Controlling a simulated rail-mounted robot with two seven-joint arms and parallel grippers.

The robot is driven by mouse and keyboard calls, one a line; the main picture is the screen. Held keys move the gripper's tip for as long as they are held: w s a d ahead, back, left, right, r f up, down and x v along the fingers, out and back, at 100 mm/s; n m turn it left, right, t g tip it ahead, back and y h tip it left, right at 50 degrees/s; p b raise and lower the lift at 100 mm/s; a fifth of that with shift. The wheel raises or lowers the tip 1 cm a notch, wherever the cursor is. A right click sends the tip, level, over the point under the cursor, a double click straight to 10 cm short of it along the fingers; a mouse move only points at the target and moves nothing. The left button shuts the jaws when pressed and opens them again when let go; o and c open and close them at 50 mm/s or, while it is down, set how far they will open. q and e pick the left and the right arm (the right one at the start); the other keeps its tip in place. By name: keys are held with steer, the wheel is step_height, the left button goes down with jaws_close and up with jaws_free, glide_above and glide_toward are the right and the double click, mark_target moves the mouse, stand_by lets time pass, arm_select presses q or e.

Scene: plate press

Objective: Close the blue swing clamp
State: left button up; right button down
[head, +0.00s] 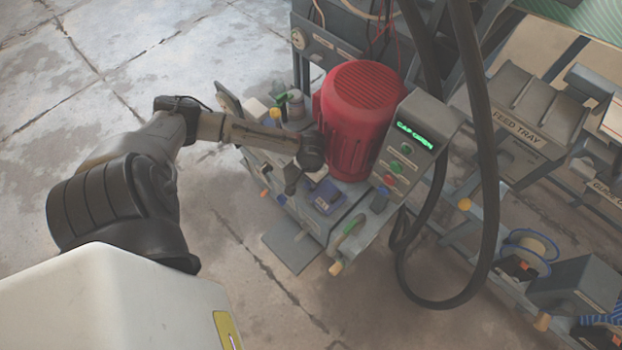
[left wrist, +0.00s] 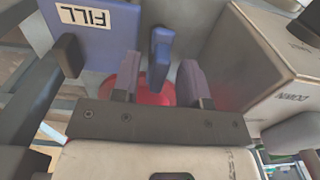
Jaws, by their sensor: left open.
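In the left wrist view an upright blue lever-like piece (left wrist: 160,50), which looks like the swing clamp, stands between the two fingertips of my left gripper (left wrist: 158,68). The gripper is open, with a visible gap on each side of the piece. Whether a finger touches it I cannot tell. A blue panel marked FILL (left wrist: 98,28) is to its left. In the head view my left arm reaches in from the left to the machine, its dark wrist end (head: 311,153) beside the red motor. The fingers and the clamp are not clearly visible there. My right gripper is not in view.
A red motor housing (head: 358,105) and a control box with a green display (head: 413,138) stand close to the wrist. A blue block (head: 326,197) sits just below it. A thick dark hose (head: 484,150) hangs at the right. A feed tray (head: 518,115) lies beyond.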

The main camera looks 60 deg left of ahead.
arm_select(q)
steer(key=shift+f, duration=0.25)
jaws_close()
stand_by(0.3)
